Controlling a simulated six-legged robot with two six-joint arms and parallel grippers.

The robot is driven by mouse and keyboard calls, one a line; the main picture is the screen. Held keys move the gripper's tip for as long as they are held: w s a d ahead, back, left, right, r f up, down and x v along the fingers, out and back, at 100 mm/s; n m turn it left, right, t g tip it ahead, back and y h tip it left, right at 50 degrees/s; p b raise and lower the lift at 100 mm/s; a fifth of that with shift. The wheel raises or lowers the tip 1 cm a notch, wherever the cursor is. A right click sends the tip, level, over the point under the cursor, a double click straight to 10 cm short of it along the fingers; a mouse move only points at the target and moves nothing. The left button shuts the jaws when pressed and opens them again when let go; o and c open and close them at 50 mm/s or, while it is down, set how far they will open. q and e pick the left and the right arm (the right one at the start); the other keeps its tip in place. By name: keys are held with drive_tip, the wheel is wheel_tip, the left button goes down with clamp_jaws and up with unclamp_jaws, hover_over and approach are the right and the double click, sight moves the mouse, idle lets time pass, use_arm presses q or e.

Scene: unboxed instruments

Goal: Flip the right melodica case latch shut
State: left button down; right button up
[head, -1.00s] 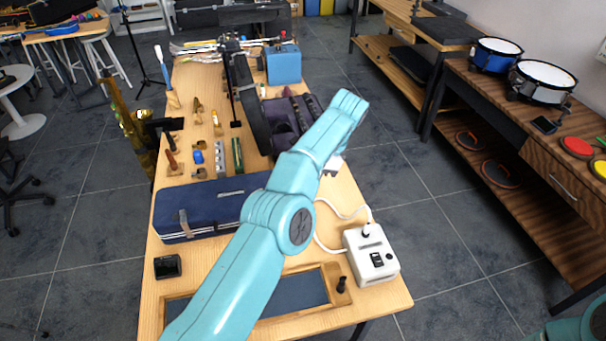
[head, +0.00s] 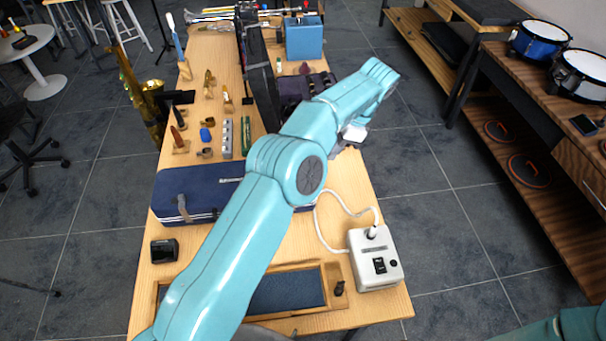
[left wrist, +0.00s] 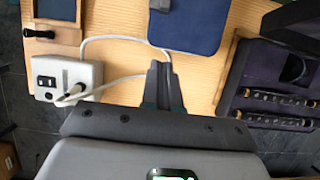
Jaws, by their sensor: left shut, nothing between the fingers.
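The melodica case (head: 205,188) is a long, closed dark-blue case lying across the table. Its left latch (head: 184,208) shows as a grey strap on the front. The right part of the case is hidden behind my left arm in the head view. In the left wrist view, the case's right end (left wrist: 190,32) is at the top, with the grey right latch (left wrist: 160,6) cut by the frame edge. I cannot tell the latch's angle. My left gripper (left wrist: 158,72) is shut and empty, pointing toward the case's right end, apart from the latch. My right gripper is out of view.
A white switch box (head: 375,258) with a cable stands right of the case. A wooden tray (head: 335,285) lies in front. An open purple-lined case (left wrist: 270,75) is behind. Small mouthpieces and a green item (head: 245,135) stand beyond.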

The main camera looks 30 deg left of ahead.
use_arm(q)
drive_tip(key=x, duration=0.9)
drive_tip(key=shift+s+a+f, duration=0.15)
drive_tip(key=shift+s+f, duration=0.15)
drive_tip(key=shift+s+a+f+p, duration=0.1)
drive_tip(key=shift+s+a+p, duration=0.15)
drive_tip(key=shift+s+a, duration=0.25)
drive_tip(key=shift+s+a+p, duration=0.2)
drive_tip(key=shift+s+a, duration=0.05)
drive_tip(key=shift+a, duration=0.5)
drive_tip(key=shift+s+a, duration=0.3)
drive_tip(key=shift+s, duration=0.1)
drive_tip(key=shift+w+f, duration=0.1)
drive_tip(key=shift+w, duration=0.1)
drive_tip(key=shift+s+a, duration=0.1)
drive_tip(key=shift+s, duration=0.1)
drive_tip(key=shift+s+a, duration=0.35)
drive_tip(key=shift+a, duration=0.1)
drive_tip(key=shift+s+a+b, duration=0.3)
drive_tip(key=shift+s+a, duration=0.1)
drive_tip(key=shift+a, duration=0.15)
drive_tip(key=shift+w+d, duration=0.1)
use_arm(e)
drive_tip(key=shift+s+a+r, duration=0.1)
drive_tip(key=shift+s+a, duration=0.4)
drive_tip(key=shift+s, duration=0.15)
use_arm(q)
drive_tip(key=shift+d, duration=0.1)
